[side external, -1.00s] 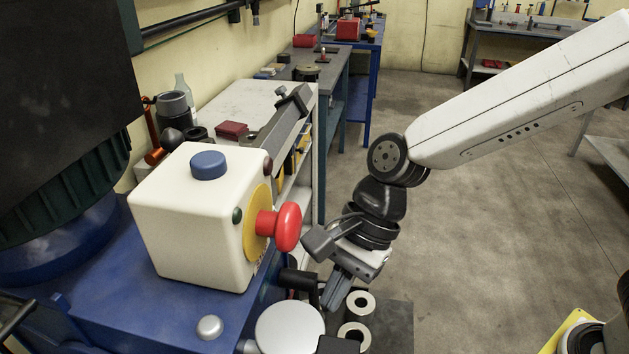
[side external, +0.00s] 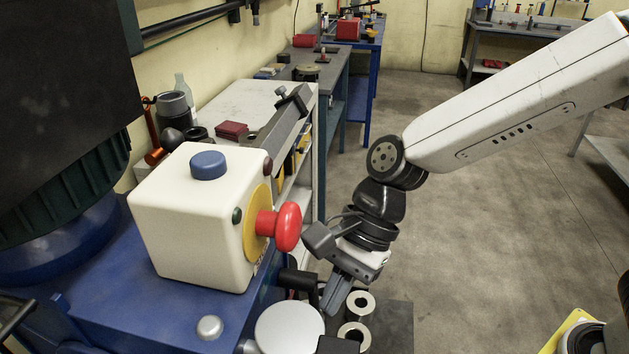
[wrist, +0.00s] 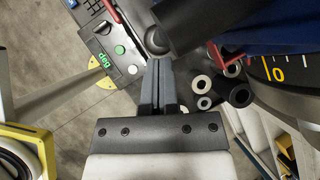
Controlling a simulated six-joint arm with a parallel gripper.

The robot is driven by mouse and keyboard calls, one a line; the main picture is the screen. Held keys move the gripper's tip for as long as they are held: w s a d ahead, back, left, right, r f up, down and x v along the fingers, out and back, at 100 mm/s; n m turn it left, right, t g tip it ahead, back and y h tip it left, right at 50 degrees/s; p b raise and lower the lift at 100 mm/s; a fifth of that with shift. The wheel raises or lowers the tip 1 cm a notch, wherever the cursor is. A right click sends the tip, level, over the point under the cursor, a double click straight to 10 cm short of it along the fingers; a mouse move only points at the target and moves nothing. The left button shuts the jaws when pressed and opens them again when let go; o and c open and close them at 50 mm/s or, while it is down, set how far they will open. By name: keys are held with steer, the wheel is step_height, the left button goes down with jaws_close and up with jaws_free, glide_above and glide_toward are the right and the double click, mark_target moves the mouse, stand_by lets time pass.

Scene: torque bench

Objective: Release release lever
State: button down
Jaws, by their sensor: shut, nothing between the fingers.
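My gripper (side external: 333,300) points down at the front of the blue bench, below and right of the red mushroom button. In the wrist view my gripper (wrist: 160,66) has its two grey fingers shut together, with nothing between them. A dark cylindrical handle (wrist: 194,24) with a rounded grey end lies just beyond the fingertips; it may be the release lever, but I cannot tell for certain. Whether the tips touch it is unclear. In the side view a dark cylinder (side external: 297,279) shows just left of the fingers, partly hidden.
A cream box (side external: 195,225) with a blue cap and red mushroom button (side external: 288,227) stands on the blue bench (side external: 150,318). A pale round disc (side external: 289,329) and metal rings (side external: 360,304) are close to the fingers.

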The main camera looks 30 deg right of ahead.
steer(key=shift+s+a+f+g+y, duration=0.1)
steer(key=shift+s+g+y, duration=0.05)
steer(key=shift+g+y, duration=0.15)
steer(key=s+a+g+y, duration=0.1)
steer(key=g+y, duration=0.1)
steer(key=s+a+m+g+y, duration=0.1)
steer(key=g+y, duration=0.1)
steer(key=y, duration=0.1)
steer(key=s+a+m+g+y, duration=0.1)
steer(key=s+a+y, duration=0.1)
steer(key=shift+r+g+y, duration=0.35)
steer(key=shift+g+y, duration=0.05)
steer(key=shift+s+a, duration=0.1)
stand_by(0.4)
steer(key=shift+f, duration=0.1)
stand_by(0.4)
steer(key=w+d+f, duration=0.1)
steer(key=w+d, duration=0.4)
steer(key=d, duration=0.7)
steer(key=shift+f, duration=0.4)
